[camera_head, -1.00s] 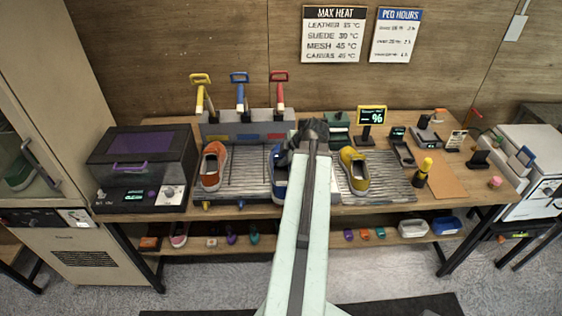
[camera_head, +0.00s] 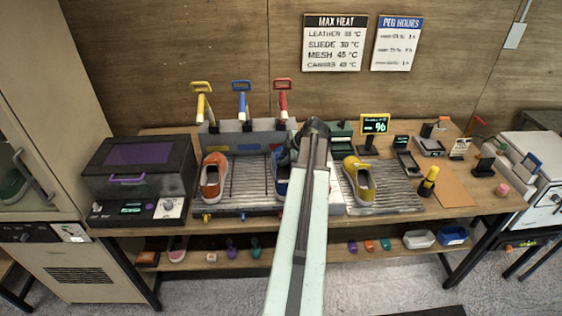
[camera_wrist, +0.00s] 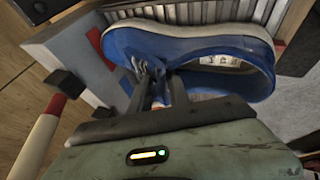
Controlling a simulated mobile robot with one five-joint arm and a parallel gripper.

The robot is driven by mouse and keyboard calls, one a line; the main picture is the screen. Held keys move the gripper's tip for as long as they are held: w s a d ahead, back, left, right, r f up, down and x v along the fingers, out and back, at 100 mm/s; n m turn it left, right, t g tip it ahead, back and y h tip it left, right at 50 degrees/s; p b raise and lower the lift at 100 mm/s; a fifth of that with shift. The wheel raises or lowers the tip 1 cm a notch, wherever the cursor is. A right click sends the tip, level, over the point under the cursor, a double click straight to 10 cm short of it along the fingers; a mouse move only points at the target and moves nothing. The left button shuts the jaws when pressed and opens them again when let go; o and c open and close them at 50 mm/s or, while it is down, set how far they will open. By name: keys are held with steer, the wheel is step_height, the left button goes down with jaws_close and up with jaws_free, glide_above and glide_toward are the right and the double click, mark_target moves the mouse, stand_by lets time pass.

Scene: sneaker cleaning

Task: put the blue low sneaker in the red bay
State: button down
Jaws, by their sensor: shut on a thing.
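The blue low sneaker (camera_wrist: 190,45) fills the upper part of the wrist view, its blue upper and pale sole edge showing. My gripper (camera_wrist: 155,85) is shut on its rim. In the head view my arm hides most of the sneaker (camera_head: 282,172), and my gripper (camera_head: 291,150) is partly hidden too. The sneaker is just in front of the grey rack; I cannot tell whether it touches anything below. The rack's red bay (camera_head: 277,147) is its rightmost, behind the sneaker, under the red handle (camera_head: 282,98). Red and blue patches of the rack show at left in the wrist view.
An orange sneaker (camera_head: 213,178) stands left and a yellow sneaker (camera_head: 359,182) right on the ribbed trays. Blue (camera_head: 241,98) and yellow (camera_head: 203,100) handles rise from the rack. A dark box machine (camera_head: 142,172) stands at far left.

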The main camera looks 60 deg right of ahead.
steer(key=shift+d, duration=0.2)
steer(key=shift+w+f, duration=0.1)
steer(key=shift+w, duration=0.05)
steer(key=shift+a+f+b, duration=0.1)
steer(key=shift+f+b, duration=0.2)
steer(key=shift+b, duration=0.05)
steer(key=c, duration=1.1)
jaws_free()
steer(key=shift+c, duration=0.2)
steer(key=w+a+p+v, duration=0.1)
steer(key=a+p+v, duration=0.1)
steer(key=p+v, duration=0.9)
steer(key=shift+w+v, duration=0.2)
steer(key=shift+v, duration=1.05)
